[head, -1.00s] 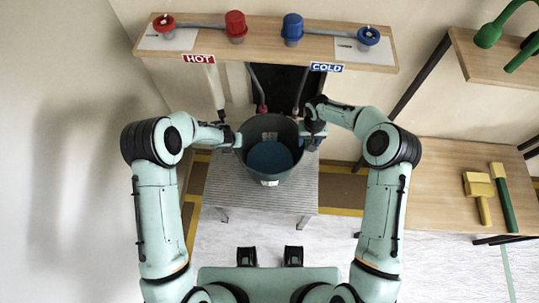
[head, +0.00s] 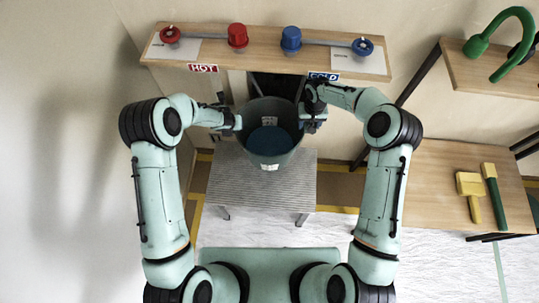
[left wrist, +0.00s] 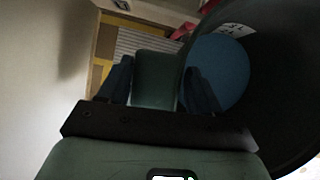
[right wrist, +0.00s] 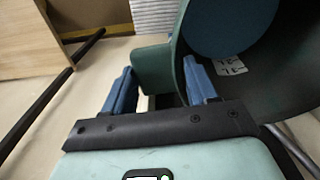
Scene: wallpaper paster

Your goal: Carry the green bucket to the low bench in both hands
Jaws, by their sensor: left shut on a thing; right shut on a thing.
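The dark green bucket (head: 270,152) is upright between my two grippers in the head view, with blue contents (head: 269,140) inside. It appears raised above the back of the grey ribbed stand (head: 262,182). My left gripper (head: 236,122) is shut on the green side tab (left wrist: 155,82) at its left. My right gripper (head: 310,120) is shut on the opposite tab (right wrist: 152,70). The blue fingers straddle these tabs in both wrist views. A low wooden bench (head: 430,185) stands to the right. The bucket's underside is hidden.
A wooden shelf (head: 265,58) with red and blue taps overhangs behind the bucket, with hoses below it. A yellow brush (head: 470,190) and a green-handled tool (head: 494,192) lie on the low bench. A higher shelf (head: 500,85) holds a green hooked thing. The bench's left part is clear.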

